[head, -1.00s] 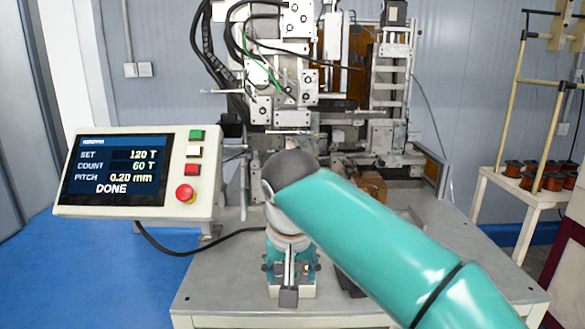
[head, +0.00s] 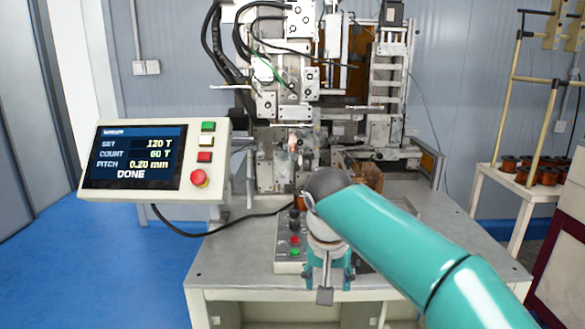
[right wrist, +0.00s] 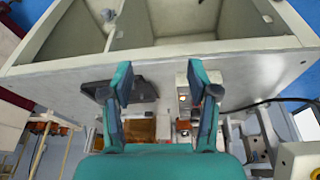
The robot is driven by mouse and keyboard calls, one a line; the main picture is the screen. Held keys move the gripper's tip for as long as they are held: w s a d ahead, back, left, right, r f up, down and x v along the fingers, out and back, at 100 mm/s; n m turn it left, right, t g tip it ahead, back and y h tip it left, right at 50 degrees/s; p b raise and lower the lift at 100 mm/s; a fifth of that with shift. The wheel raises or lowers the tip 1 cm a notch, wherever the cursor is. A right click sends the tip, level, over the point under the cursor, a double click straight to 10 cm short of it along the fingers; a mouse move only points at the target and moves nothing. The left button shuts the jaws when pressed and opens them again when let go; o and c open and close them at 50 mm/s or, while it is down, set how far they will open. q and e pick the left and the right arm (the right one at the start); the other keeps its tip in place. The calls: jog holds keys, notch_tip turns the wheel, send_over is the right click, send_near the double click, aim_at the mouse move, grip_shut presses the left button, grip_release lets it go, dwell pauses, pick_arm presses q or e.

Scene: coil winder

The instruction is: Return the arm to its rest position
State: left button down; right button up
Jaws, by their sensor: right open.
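My right arm (head: 400,240), teal with a dark grey joint, reaches in from the right in front of the winder. Its gripper (head: 325,278) points down near the front edge of the machine table (head: 235,270). In the right wrist view the gripper (right wrist: 160,88) has its two teal fingers wide apart with nothing between them. The coil winder (head: 300,90) stands behind the arm. Its lower middle is partly hidden by the arm. My left gripper does not show.
A display panel (head: 155,160) at the left reads SET 120 T, COUNT 60 T, DONE. A button box (head: 293,240) sits beside my gripper. A white stand (head: 520,185) with several copper spools is at the right. The table's left front is clear.

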jog(key=s+d+f+g, duration=0.2)
jog(key=s+d+f, duration=0.15)
jog(key=f, duration=0.65)
jog(key=s+d+f+m+g, duration=0.15)
jog(key=d+f, duration=0.25)
jog(key=f, duration=0.5)
jog(key=s+d+f+n+g, duration=0.1)
jog(key=s+d+f+g, duration=0.2)
jog(key=f, duration=0.7)
jog(key=s+a+f+t+y, duration=0.2)
jog(key=s+f, duration=0.5)
jog(key=s, duration=0.2)
jog(key=s+a+f+t+y, duration=0.1)
jog(key=s+a+f+y, duration=0.1)
jog(key=s+f, duration=0.6)
jog(key=shift+s+a+f+t+y, duration=0.15)
jog(key=shift+s+a+t+y, duration=0.25)
jog(key=shift+s, duration=0.65)
